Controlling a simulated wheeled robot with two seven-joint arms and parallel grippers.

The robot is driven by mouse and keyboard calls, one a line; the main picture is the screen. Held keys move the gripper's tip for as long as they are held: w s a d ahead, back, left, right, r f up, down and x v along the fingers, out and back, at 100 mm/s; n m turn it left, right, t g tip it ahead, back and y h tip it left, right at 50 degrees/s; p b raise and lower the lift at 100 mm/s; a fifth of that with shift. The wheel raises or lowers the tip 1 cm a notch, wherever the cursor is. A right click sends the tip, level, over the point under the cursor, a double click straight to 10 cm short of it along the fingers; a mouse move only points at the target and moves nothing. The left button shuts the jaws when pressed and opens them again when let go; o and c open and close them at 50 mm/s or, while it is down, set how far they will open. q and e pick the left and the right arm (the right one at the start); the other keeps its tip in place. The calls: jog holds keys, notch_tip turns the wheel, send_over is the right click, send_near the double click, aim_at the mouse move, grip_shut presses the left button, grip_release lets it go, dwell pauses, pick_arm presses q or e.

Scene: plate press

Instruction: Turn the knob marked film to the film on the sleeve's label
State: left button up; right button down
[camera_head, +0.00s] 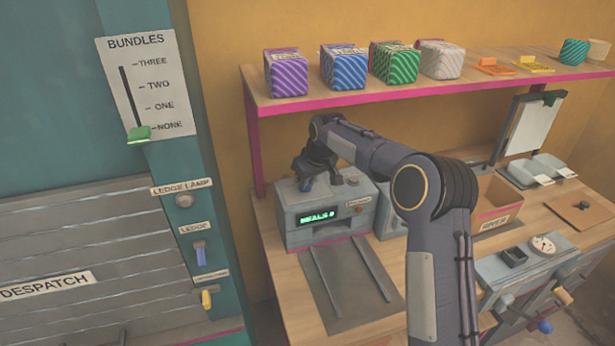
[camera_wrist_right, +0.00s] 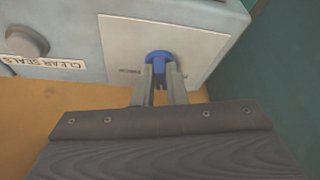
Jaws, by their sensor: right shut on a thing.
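A blue knob (camera_head: 308,186) stands on the sloped face of a grey machine (camera_head: 304,236) on the bench. The right wrist view shows the knob (camera_wrist_right: 159,56) on a pale panel, with small lettering beside it too blurred to read. My right gripper (camera_head: 311,178) is at the machine's left part, its fingers (camera_wrist_right: 160,80) closed on the knob from both sides. The fingers hide part of the knob, and I cannot tell its setting. I cannot tell which thing is the sleeve, and no film label is readable. My left gripper is out of view.
The machine has a lit green display (camera_head: 318,217). Striped packs (camera_head: 345,68) stand on a shelf above. A clipboard (camera_head: 530,125) and a dial device (camera_head: 525,260) stand right. My right arm crosses the bench.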

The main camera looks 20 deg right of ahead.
jog(key=shift+w+d+n+g+y+p, duration=0.15)
jog(key=shift+n+y+p, duration=0.3)
jog(key=shift+n, duration=0.55)
jog(key=shift+d+n+g+y+p, duration=0.15)
jog(key=shift+n+y+p, duration=0.1)
jog(key=shift+n+p, duration=0.6)
jog(key=c, duration=1.5)
grip_release()
jog(key=shift+o, duration=0.2)
jog(key=shift+a, duration=0.1)
jog(key=shift+b, duration=0.35)
